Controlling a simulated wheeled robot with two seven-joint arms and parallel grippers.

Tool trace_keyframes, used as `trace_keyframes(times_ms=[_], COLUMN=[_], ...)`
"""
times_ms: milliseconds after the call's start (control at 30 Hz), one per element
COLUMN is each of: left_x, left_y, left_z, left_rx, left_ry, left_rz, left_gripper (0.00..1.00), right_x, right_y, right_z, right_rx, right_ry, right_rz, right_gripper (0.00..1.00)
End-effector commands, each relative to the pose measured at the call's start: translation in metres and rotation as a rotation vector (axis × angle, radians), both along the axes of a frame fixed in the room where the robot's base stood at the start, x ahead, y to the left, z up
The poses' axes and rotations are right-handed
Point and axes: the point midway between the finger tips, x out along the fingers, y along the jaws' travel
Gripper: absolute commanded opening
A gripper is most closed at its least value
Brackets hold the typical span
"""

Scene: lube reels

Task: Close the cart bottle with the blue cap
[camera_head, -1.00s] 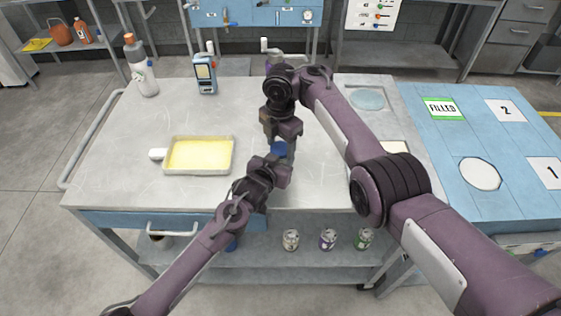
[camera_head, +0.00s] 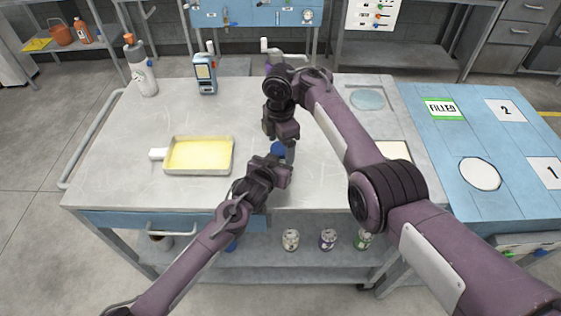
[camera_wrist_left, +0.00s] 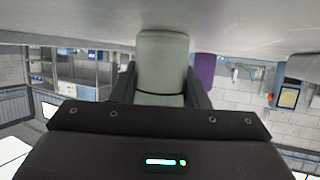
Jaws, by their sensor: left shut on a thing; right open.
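The blue cap (camera_head: 278,149) shows near the middle of the cart top in the head view, between my two grippers. My left gripper (camera_head: 282,168) is just below it in the picture. In the left wrist view my left gripper is shut on a pale grey-white bottle (camera_wrist_left: 162,65). The arms hide most of this bottle in the head view, and I cannot tell how the cap sits on it. My right gripper (camera_head: 288,149) points down beside the blue cap and is open; its fingers are partly hidden.
A yellow-filled tray (camera_head: 199,155) lies left on the cart (camera_head: 110,180). A blue table (camera_head: 455,140) adjoins on the right. Several cans (camera_head: 327,239) stand on the lower shelf.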

Motion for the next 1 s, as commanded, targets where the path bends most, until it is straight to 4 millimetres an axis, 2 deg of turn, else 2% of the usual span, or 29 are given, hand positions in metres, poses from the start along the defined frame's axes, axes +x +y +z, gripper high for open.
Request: trace_keyframes(times_ms=[400,733,1000], left_x=[0.0,0.0,0.0], left_y=[0.0,0.0,0.0], left_z=[-0.001,-0.001,-0.001], left_rx=[0.001,0.001,0.001], left_ry=[0.003,0.002,0.002], left_rz=[0.0,0.0,0.0], left_gripper=[0.0,0.0,0.0], right_x=[0.0,0.0,0.0], right_y=[0.001,0.0,0.001], right_z=[0.042,0.045,0.076], right_rx=[0.002,0.0,0.003], right_ry=[0.0,0.0,0.001], right_rz=[0.001,0.003,0.256], right_gripper=[0.78,0.76,0.76])
